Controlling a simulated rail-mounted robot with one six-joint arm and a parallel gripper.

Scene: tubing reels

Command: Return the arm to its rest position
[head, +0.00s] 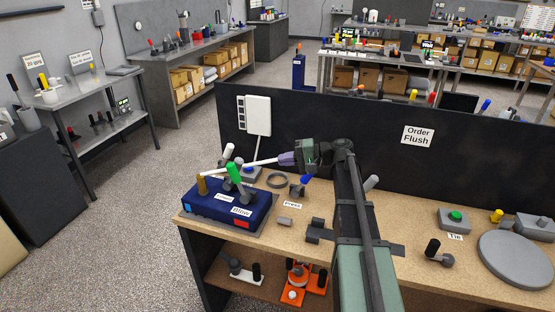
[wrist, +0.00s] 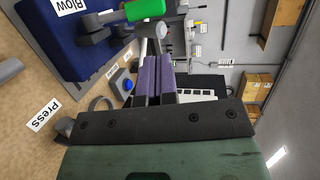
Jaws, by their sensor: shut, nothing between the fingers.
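My gripper (head: 284,159) hangs over the back left of the bench, in front of the dark panel. Its purple fingers are together and point left; they also show closed in the wrist view (wrist: 158,75). A pale rod lies in line with the fingertips in the head view; I cannot tell whether it touches them. To the left and below is a blue box (head: 205,208) with a green-handled lever (head: 234,173), a white-handled lever (head: 229,152) and a tan knob (head: 202,185). My arm reaches up from the bottom of the head view and hides part of the bench.
The dark panel (head: 330,125) closes off the back of the bench. A grey disc (head: 517,258), a box with a green button (head: 454,217) and a black-handled lever (head: 434,250) are on the right. The lower shelf holds orange parts (head: 299,275).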

